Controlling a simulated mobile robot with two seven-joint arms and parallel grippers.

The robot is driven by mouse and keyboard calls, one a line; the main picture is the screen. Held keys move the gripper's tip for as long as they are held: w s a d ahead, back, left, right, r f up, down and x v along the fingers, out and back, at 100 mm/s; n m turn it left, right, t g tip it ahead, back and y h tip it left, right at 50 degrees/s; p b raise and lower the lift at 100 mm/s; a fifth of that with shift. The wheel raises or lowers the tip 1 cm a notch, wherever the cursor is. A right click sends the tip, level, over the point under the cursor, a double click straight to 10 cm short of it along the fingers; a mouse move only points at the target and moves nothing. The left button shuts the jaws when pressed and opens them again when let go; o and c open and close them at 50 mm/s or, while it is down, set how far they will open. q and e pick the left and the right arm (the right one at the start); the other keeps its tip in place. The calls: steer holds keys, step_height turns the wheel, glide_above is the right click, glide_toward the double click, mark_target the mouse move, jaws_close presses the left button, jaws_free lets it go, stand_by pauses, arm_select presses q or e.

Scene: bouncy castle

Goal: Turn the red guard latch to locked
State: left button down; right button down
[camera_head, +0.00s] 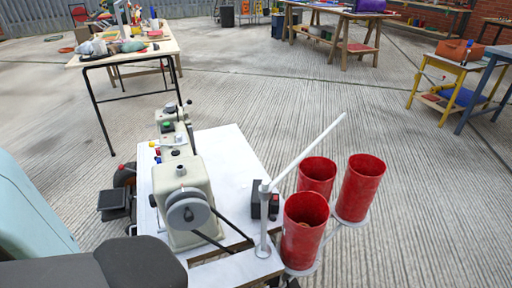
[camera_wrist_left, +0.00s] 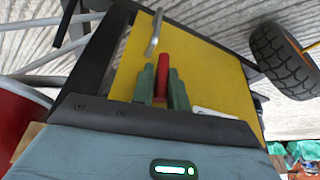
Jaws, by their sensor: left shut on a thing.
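The red guard latch (camera_wrist_left: 162,64) shows in the left wrist view as a short red bar in front of a yellow panel (camera_wrist_left: 205,72). My left gripper (camera_wrist_left: 161,84) has its green fingers on either side of the red bar and is shut on it. A bent grey metal rod (camera_wrist_left: 154,34) stands just above the latch. In the head view neither the latch nor the fingertips show; only my left arm comes in at the lower left. My right gripper is in neither view.
A sewing machine (camera_head: 184,195) stands on a white table (camera_head: 232,150) with red cylinders (camera_head: 305,232) at its right. A black wheel (camera_wrist_left: 284,58) is right of the yellow panel. A cluttered table (camera_head: 75,62) stands at the back left. Open ribbed floor lies between.

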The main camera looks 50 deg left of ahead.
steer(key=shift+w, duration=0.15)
